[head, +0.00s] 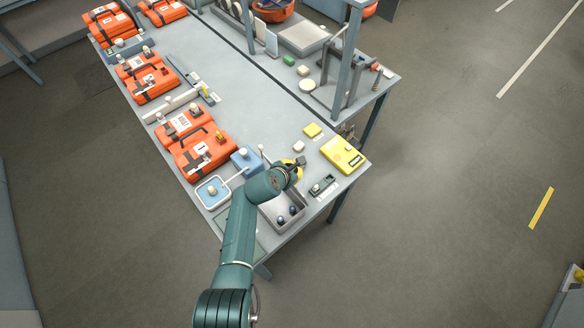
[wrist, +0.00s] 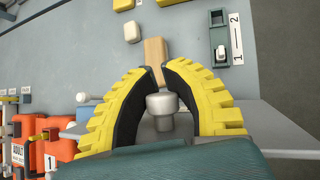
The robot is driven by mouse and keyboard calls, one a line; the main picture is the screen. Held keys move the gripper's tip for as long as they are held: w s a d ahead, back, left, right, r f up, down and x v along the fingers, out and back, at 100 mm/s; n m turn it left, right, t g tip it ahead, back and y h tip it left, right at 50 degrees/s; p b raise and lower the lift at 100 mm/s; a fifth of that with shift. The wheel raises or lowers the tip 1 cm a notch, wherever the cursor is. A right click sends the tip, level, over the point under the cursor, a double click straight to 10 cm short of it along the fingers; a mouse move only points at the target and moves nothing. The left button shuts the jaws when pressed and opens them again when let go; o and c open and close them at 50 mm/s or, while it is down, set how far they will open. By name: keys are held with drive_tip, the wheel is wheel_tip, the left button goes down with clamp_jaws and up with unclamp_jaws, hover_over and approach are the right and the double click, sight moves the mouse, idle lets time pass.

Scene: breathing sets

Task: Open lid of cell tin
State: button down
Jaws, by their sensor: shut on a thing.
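A grey metal tin (head: 270,212) sits near the table's front edge in the head view, with dark round items showing in it. My gripper (head: 297,165) is just above and beyond it, and my arm covers part of that area. In the wrist view my gripper (wrist: 160,68) has its yellow fingers curved in, with the tips closed on a tan strip (wrist: 155,50). A grey knob-like part (wrist: 162,103) shows between the fingers. A flat grey surface (wrist: 275,122) shows behind the right finger. I cannot tell whether the tan strip belongs to the lid.
A small switch device (head: 322,186) and a yellow case (head: 343,155) lie right of my gripper. A blue box (head: 245,158) and a blue tray (head: 212,192) stand to the left, beside orange cases (head: 205,153).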

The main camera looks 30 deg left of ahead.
drive_tip(key=shift+w+d+r, duration=0.1)
drive_tip(key=shift+w+r, duration=0.2)
drive_tip(key=shift+r, duration=0.15)
drive_tip(key=c, duration=1)
unclamp_jaws()
drive_tip(key=shift+w+d+f, duration=0.1)
drive_tip(key=shift+d, duration=0.1)
drive_tip(key=shift+o, duration=0.9)
drive_tip(key=shift+s+a+f, duration=0.1)
drive_tip(key=shift+s+f, duration=0.1)
drive_tip(key=shift+s, duration=0.15)
drive_tip(key=v, duration=1.2)
